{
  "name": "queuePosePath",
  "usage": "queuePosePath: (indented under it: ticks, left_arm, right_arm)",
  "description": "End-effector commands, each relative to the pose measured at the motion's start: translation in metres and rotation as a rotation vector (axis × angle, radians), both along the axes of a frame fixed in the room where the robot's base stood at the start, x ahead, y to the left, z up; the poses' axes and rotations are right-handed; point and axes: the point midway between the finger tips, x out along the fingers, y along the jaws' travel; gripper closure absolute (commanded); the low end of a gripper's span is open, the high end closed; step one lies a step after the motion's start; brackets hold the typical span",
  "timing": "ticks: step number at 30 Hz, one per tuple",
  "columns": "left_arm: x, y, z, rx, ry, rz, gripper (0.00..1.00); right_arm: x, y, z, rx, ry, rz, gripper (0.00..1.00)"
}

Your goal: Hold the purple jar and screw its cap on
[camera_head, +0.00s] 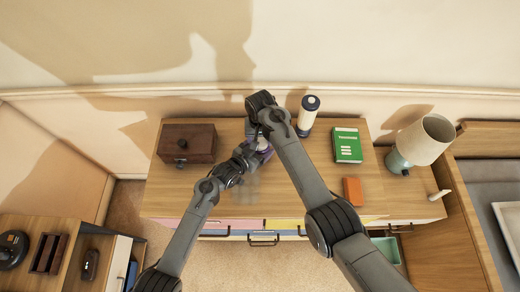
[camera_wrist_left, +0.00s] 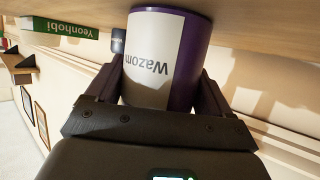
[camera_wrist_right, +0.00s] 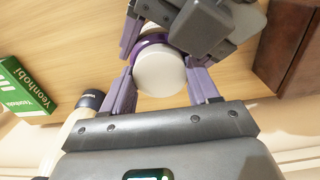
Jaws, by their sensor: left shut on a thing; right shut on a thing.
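The purple jar (camera_head: 264,147) is over the table near its middle, mostly hidden by my arms. In the left wrist view the jar (camera_wrist_left: 194,62) shows a white "Wazom" label, and my left gripper (camera_wrist_left: 160,82) is shut on its sides. In the right wrist view the white round cap (camera_wrist_right: 160,72) lies between the fingers of my right gripper (camera_wrist_right: 166,78), which is shut on it. A purple rim of the jar shows right behind the cap, in line with it. I cannot tell how tightly the cap sits.
A dark wooden box (camera_head: 187,143) stands to the left on the wooden table (camera_head: 165,195). A white cylinder with a dark top (camera_head: 308,115) stands behind my right arm. A green book (camera_head: 347,145), an orange block (camera_head: 352,191) and a lamp (camera_head: 420,142) are to the right.

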Motion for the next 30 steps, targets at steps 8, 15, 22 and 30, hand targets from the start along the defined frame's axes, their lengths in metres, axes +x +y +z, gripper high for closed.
queuePosePath:
  ticks: [8, 15, 22, 30]
  left_arm:
    - [-0.0002, 0.0, -0.0003, 0.001, 0.001, 0.0, 1.0]
    - [-0.0003, -0.0001, -0.0004, 0.001, 0.001, 0.0, 1.0]
    - [-0.0005, -0.0003, -0.0005, 0.0, 0.001, -0.001, 1.0]
    - [-0.0004, -0.0004, -0.0004, 0.0, 0.001, -0.001, 1.0]
  right_arm:
    - [-0.0002, 0.0015, 0.0, 0.001, -0.001, -0.351, 0.77]
    - [0.0004, 0.0021, 0.0005, 0.002, 0.0, -1.086, 0.77]
    - [-0.0001, 0.0008, -0.0006, 0.001, 0.0, -1.453, 0.77]
    - [-0.0001, 0.0004, -0.0007, 0.001, 0.0, -1.469, 0.77]
